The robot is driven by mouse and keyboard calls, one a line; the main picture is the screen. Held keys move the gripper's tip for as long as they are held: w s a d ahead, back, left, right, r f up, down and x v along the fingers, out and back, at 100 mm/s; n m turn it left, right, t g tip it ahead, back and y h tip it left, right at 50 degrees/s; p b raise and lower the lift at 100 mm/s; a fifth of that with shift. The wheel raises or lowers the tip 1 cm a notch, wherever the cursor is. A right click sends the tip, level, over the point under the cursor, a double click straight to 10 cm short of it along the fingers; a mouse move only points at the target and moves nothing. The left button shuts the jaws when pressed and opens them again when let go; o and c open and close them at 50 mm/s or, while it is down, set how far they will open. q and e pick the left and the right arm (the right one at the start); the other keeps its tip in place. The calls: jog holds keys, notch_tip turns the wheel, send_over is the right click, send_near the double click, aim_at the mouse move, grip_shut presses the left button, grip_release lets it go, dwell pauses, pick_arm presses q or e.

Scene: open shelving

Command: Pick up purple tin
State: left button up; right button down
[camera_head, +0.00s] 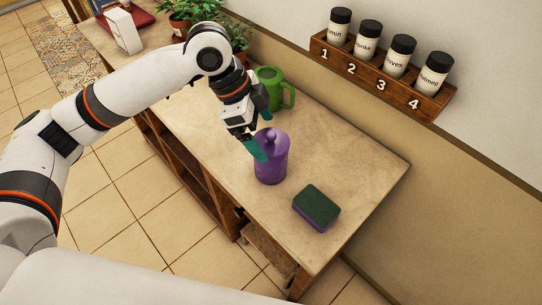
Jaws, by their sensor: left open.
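The purple tin (271,167) stands upright on the countertop, with a lid topped by a small knob. My left gripper (262,131) is open at the tin's upper left side. One teal finger reaches down over the tin's near left edge. The other finger is higher, behind the tin and in front of the green mug. I cannot tell whether the fingers touch the tin. My right gripper is not in view.
A green mug (271,84) stands just behind the gripper. A green and purple sponge (316,207) lies right of the tin. Potted plants (190,14) and a white box (124,30) are farther back. A wall rack (375,77) holds several spice jars.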

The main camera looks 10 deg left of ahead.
aim_at(271, 172)
pick_arm(q)
jog(key=x, duration=0.3)
jog(key=shift+s+d+f, duration=0.15)
jog(key=shift+d+f, duration=0.1)
jog(key=shift+f, duration=0.05)
jog(key=shift+d+f, duration=0.15)
jog(key=shift+f, duration=0.4)
jog(key=shift+c, duration=1.1)
jog(key=c, duration=1.1)
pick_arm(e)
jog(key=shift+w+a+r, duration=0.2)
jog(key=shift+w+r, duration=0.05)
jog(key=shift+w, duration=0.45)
